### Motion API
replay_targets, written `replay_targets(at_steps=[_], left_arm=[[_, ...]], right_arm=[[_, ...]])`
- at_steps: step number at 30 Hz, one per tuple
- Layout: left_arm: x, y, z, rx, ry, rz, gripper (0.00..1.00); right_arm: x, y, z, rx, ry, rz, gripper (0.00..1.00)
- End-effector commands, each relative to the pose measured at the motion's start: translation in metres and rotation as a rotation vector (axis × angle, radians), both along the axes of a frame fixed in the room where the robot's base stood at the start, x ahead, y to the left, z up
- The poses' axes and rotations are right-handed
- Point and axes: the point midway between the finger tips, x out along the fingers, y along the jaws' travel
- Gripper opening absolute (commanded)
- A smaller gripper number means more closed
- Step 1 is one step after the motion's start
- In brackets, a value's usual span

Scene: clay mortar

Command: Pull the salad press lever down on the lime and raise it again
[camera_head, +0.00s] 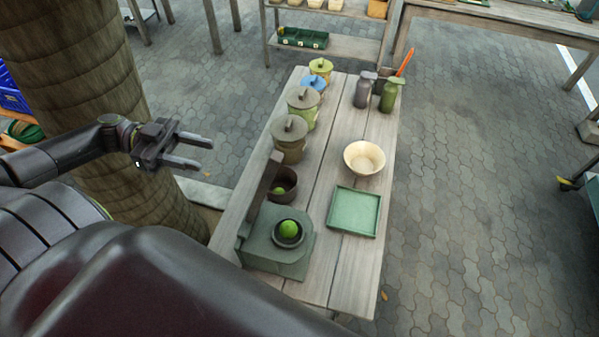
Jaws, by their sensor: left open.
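The salad press (290,262) is a green-grey block at the near left end of the wooden table. Its dark lever (263,187) stands raised and tilted at the press's left side. A green lime (289,229) sits in the round dark cup on top of the press. My left gripper (200,152) is open and empty, in the air left of the table and to the left of the lever, apart from it. My right gripper is not in view.
A dark brown bowl (284,187) holding something green stands behind the press. A green square tray (353,212) and a cream bowl (364,158) lie to the right. Lidded pots (290,139) line the left edge; two bottles (388,96) stand farther back. A thick trunk (85,80) rises behind my left arm.

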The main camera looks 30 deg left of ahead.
Motion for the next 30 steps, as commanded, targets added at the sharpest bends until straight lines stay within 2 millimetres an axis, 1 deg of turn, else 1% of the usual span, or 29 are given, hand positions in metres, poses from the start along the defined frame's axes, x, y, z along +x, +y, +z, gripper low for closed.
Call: replay_targets(at_steps=[1,3,7,11,17,21,25,30], left_arm=[[-0.001,-0.002,0.006,-0.016,-0.016,-0.012,0.42],[-0.002,-0.005,0.012,-0.03,-0.032,-0.022,0.42],[0.0,-0.013,0.012,-0.036,-0.038,-0.026,0.42],[0.004,-0.03,0.01,-0.036,-0.037,-0.027,0.42],[0.012,-0.064,0.008,-0.036,-0.037,-0.026,0.42],[0.019,-0.094,0.01,-0.039,-0.041,-0.025,0.42],[0.025,-0.118,0.012,-0.041,-0.042,-0.024,0.42],[0.031,-0.141,0.013,-0.039,-0.04,-0.024,0.42]], right_arm=[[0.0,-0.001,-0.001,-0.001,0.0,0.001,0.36],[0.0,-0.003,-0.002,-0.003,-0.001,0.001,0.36],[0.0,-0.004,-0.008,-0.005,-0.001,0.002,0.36],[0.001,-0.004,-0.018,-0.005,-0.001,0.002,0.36],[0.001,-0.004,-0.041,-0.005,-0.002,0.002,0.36],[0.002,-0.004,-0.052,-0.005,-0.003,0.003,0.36],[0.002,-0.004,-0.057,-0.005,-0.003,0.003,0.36],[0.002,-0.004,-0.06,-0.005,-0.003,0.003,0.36]])
